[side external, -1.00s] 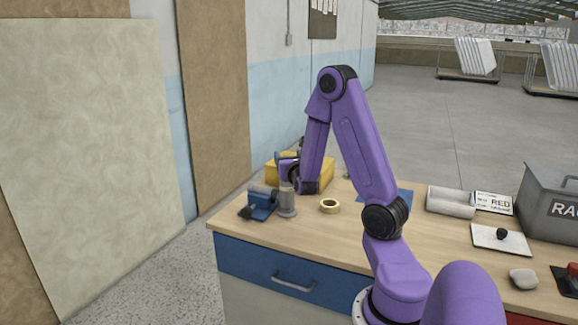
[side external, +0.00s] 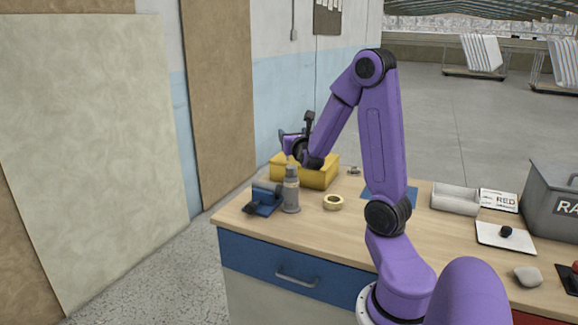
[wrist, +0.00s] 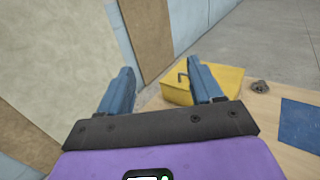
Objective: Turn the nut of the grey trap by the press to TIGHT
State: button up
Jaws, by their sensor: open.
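A grey upright fitting with stepped, narrower upper parts (side external: 291,192) stands near the left end of the bench in the side view. It looks like the grey trap, but its nut and any TIGHT mark are too small to make out. A blue device with a black part (side external: 264,201) sits just left of it; I cannot tell if this is the press. My gripper (side external: 290,148) is above the fitting in the side view, apparently clear of it. In the wrist view, my gripper (wrist: 160,78) has its two blue fingers wide apart with nothing between them. The fitting is not visible there.
A yellow box (side external: 318,172) stands behind the fitting; it also shows in the wrist view (wrist: 228,82). A tape roll (side external: 333,202) lies to the right. A small grey piece (wrist: 260,87) and a blue mat (wrist: 298,120) lie farther right. The bench's left edge is close.

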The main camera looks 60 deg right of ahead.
jog(key=s+d+f+m+g+y, duration=0.35)
jog(key=s+f+m+g, duration=0.35)
jog(key=f, duration=0.4)
jog(key=s+a+f+m+y, duration=0.1)
jog(key=a+f+m+y, duration=0.1)
jog(key=m, duration=0.1)
jog(key=s+a+f+m+y, duration=0.1)
jog(key=a+f+m+y, duration=0.1)
jog(key=a+m+y, duration=0.1)
jog(key=a+f+m+y, duration=0.2)
jog(key=f+m, duration=0.1)
jog(key=shift+s+a+f, duration=0.1)
jog(key=shift+s+a, duration=0.2)
jog(key=shift+s, duration=0.1)
jog(key=w+a+r+m+t+y, duration=0.25)
jog(key=r+m+t, duration=0.25)
jog(key=m, duration=0.3)
jog(key=s+d+r+m+t+h, duration=0.1)
jog(key=s+r+m+t+h, duration=0.1)
jog(key=r+m+t+h, duration=0.3)
jog(key=s+r+m+t+h, duration=0.2)
jog(key=r, duration=0.6)
send_near(288, 166)
jog(key=shift+h, duration=0.3)
jog(key=shift+f+x, duration=0.15)
jog(key=shift+x, duration=2.55)
jog(key=shift+f+x, duration=0.2)
jog(key=shift+x, duration=2.45)
jog(key=shift+s+d, duration=0.1)
jog(key=shift+d, duration=0.1)
